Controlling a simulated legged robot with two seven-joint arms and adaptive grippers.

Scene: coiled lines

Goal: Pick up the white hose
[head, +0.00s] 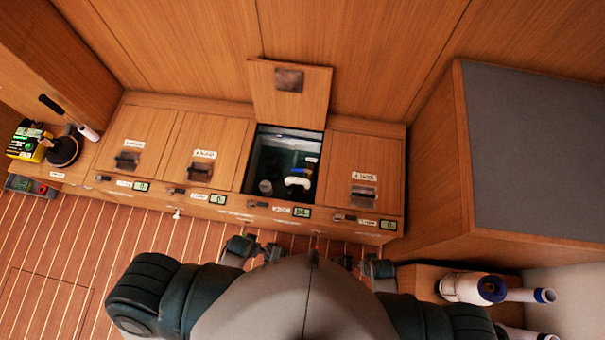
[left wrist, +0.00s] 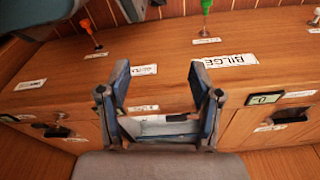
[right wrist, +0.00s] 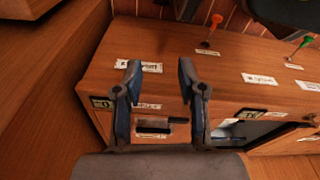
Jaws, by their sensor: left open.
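A white, curved, hose-like piece (head: 297,181) lies inside the open locker (head: 249,172), near small blue and yellow parts; I cannot tell for certain that it is the white hose. My left gripper (head: 255,248) is in front of the bench, below and left of the open locker. It is open and empty in the left wrist view (left wrist: 158,75). My right gripper (head: 364,266) is in front of the bench, below and right of the locker. Its fingers stand apart and empty in the right wrist view (right wrist: 160,68). Neither gripper touches the white piece.
The raised wooden lid (head: 289,106) stands behind the opening. Closed lids flank it. A grey-topped cabinet (head: 540,150) stands at right. White cylinders with blue ends (head: 470,289) lie at lower right. A yellow box (head: 28,140) and a dark round tool (head: 63,151) are at far left.

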